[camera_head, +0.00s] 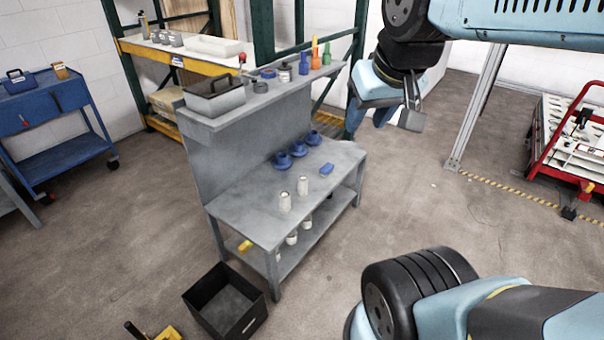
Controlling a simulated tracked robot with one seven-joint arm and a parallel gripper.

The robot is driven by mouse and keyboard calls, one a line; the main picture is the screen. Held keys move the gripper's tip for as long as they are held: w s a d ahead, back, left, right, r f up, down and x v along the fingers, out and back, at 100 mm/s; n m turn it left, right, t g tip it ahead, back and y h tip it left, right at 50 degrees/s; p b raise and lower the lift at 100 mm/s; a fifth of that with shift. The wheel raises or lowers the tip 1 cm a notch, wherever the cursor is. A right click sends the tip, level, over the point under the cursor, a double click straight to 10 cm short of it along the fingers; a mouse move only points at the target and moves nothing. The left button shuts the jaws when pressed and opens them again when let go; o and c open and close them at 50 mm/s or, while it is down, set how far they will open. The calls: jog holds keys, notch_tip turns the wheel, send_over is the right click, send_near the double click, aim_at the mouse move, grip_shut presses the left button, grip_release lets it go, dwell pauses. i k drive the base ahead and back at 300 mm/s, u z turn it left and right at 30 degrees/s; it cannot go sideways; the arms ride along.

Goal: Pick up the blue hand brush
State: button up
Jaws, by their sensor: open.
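A small blue object (326,169) lies on the right part of the grey workbench top (245,212). It may be the blue hand brush, but it is too small for me to make out bristles or a handle. My gripper (371,118) hangs at the upper middle, above and to the right of the bench. It is open, and I see nothing held in it. The gripper is apart from the blue object, and its fingertips show only in part.
Several blue round pieces (283,159) stand along the back of the bench top, with white cylinders (284,202) nearer the front. The upper shelf (215,122) holds a grey toolbox (213,96) and bottles. A black crate (225,308) stands on the floor in front. Floor right of the bench is clear.

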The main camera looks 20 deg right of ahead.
aim_at(328, 167)
jog(key=u, duration=0.05)
jog(key=k, duration=0.65)
jog(key=z, duration=0.4)
jog(key=i, duration=0.75)
jog(key=z, duration=0.9)
jog(key=i, duration=2.15)
jog(key=u, duration=0.75)
jog(key=k, duration=0.7)
jog(key=u, duration=0.2)
